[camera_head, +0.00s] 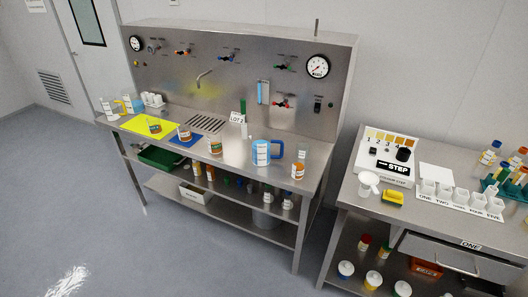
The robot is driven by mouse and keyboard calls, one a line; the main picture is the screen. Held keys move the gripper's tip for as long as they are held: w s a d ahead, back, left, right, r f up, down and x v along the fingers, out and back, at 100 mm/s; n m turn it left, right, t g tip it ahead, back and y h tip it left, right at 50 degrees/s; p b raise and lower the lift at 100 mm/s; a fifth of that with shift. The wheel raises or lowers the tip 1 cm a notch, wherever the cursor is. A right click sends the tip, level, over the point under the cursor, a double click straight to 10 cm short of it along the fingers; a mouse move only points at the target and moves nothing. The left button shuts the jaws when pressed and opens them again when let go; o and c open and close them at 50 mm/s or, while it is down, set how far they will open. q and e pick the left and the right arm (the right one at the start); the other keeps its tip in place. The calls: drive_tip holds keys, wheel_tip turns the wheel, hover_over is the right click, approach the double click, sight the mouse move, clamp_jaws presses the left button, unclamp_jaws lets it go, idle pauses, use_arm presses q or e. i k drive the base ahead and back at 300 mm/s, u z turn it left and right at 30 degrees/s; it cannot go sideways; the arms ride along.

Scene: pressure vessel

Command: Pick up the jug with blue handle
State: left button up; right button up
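The jug with blue handle (261,153) stands upright on the steel bench (235,161), right of its middle. It has a light blue body, a pale label and a blue handle on its right side. Another jug, with a yellow handle (119,104), stands at the bench's far left. Neither of my grippers shows in the head view.
An orange-labelled bottle (298,168) stands close right of the blue-handled jug, and beakers (214,145) stand to its left. A panel with gauges (316,66) and valves rises behind. A second table (345,196) is on the right. Open floor (105,225) lies front left.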

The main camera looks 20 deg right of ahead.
sight(268, 150)
drive_tip(key=u, duration=0.9)
drive_tip(key=k, duration=1.15)
drive_tip(key=u, duration=1)
drive_tip(key=i, duration=0.65)
drive_tip(key=z, duration=0.45)
drive_tip(key=i, duration=1.8)
drive_tip(key=z, duration=1.4)
drive_tip(key=i, duration=1)
drive_tip(key=z, duration=1.1)
